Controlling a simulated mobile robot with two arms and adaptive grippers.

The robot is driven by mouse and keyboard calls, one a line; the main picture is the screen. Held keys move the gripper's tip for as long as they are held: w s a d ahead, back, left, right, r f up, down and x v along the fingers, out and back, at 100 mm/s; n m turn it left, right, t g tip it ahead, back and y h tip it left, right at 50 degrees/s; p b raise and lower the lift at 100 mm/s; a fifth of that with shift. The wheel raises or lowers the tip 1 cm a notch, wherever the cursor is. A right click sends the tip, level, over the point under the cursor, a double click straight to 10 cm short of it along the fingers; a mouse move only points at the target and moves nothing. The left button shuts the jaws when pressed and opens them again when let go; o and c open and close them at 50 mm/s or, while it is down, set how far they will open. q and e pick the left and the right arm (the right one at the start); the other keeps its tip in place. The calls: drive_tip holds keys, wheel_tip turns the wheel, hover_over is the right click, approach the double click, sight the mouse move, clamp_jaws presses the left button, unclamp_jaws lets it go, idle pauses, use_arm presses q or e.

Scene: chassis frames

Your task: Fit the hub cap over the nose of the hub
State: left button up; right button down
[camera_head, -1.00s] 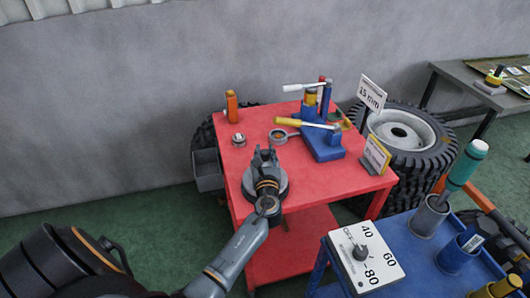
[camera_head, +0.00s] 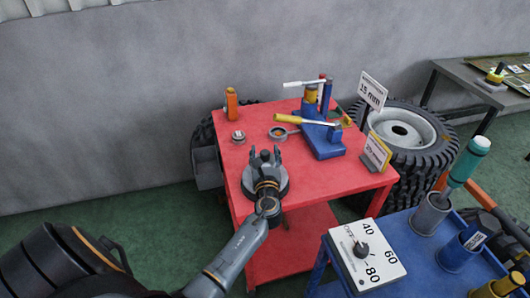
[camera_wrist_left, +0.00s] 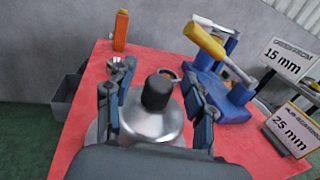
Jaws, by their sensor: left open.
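The silver hub (camera_head: 283,182) sits flat near the front left of the red table (camera_head: 340,183). The nose is hidden, so I cannot tell how far down the cap sits. My left gripper (camera_head: 266,154) is open over the hub; in the wrist view its fingers (camera_wrist_left: 157,97) stand on either side of the dark cylinder, with visible gaps. My right gripper is out of view.
A blue press (camera_head: 323,140) and signs are to the right. A blue cart with a dial box (camera_head: 368,262) stands at front right.

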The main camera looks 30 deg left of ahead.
use_arm(q)
drive_tip(key=v, duration=1.2)
drive_tip(key=shift+a, duration=0.1)
